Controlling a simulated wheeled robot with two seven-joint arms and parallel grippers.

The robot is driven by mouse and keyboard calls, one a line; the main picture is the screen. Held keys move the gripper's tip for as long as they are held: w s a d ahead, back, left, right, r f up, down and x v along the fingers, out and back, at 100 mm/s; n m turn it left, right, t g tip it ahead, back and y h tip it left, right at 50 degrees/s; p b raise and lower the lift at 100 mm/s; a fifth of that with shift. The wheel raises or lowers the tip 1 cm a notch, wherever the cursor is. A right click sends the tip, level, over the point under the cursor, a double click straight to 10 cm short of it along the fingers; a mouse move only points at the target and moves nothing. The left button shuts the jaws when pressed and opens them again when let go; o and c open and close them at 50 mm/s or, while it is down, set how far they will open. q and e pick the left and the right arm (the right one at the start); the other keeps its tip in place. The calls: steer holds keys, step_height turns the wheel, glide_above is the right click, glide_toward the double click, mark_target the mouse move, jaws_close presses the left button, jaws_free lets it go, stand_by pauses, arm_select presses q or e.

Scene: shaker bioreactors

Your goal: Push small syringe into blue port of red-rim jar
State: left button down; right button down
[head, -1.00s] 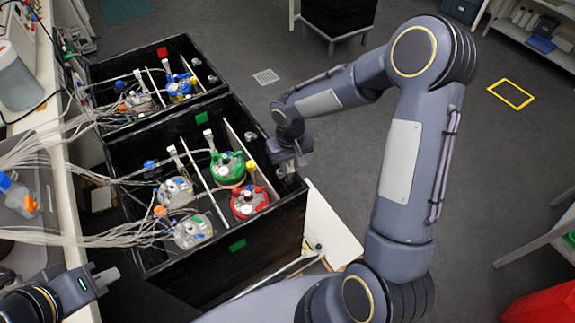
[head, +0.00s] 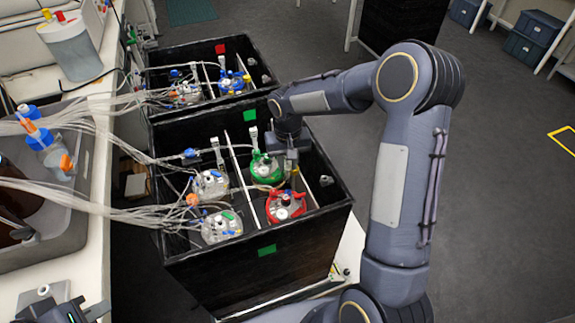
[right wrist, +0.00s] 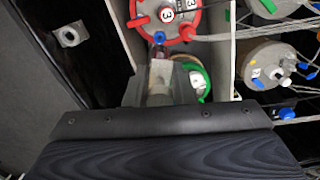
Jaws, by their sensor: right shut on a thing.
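The red-rim jar (head: 285,207) stands in the front compartment of the black box, in front of the green-rim jar (head: 265,168). In the right wrist view the red-rim jar (right wrist: 180,22) is at the top, with its blue port (right wrist: 159,37) on the near edge. My right gripper (head: 290,160) is above the two jars, shut on the small syringe (right wrist: 159,70). The syringe points at the blue port, its front end close to it; I cannot tell whether they touch. My left gripper (head: 92,311) is partly in view at the bottom left, far from the jars.
White-lidded jars (head: 222,226) with tubes stand left of a pale divider (head: 240,172). A second black box (head: 205,50) with jars is behind. Tube bundles (head: 70,205) run to the bench at left. The box's walls surround the red-rim jar closely.

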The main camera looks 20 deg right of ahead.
mark_target(288, 175)
steer(key=shift+f+b, duration=1.45)
steer(key=shift+f, duration=0.75)
steer(key=shift+r, duration=0.25)
steer(key=shift+f+b, duration=0.7)
steer(key=shift+f, duration=0.3)
steer(key=c, duration=1.1)
jaws_free()
steer(key=shift+c, duration=0.2)
